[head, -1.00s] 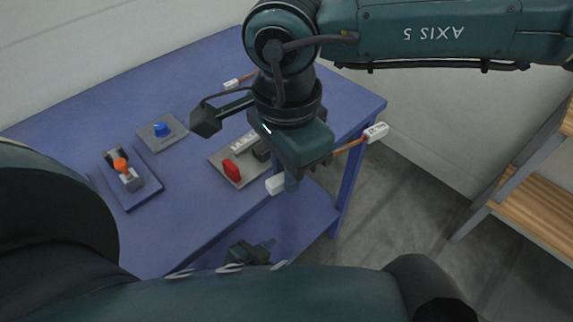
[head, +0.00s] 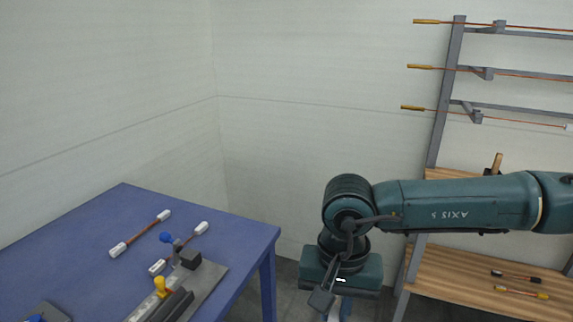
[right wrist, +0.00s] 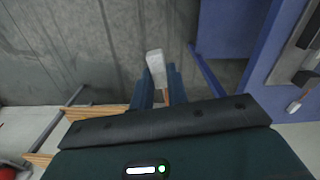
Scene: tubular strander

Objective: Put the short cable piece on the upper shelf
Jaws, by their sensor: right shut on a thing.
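My right gripper (head: 337,308) hangs over the floor between the blue table and the rack. It is shut on a short cable piece, whose white end (right wrist: 155,66) and a bit of copper-coloured middle show in the right wrist view between the fingers. In the head view my gripper body hides most of the piece. The upper shelf (head: 450,182) is a wooden board on the grey rack at the right, partly hidden behind my right arm. It is apart from the gripper. My left gripper is out of view.
The blue table (head: 80,235) holds another white-ended cable piece (head: 140,233) and one at a blue-knobbed fixture (head: 178,250). The lower shelf (head: 450,275) bears two small coloured items. Long copper rods (head: 500,72) lie on rack arms above. Floor shows between table and rack.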

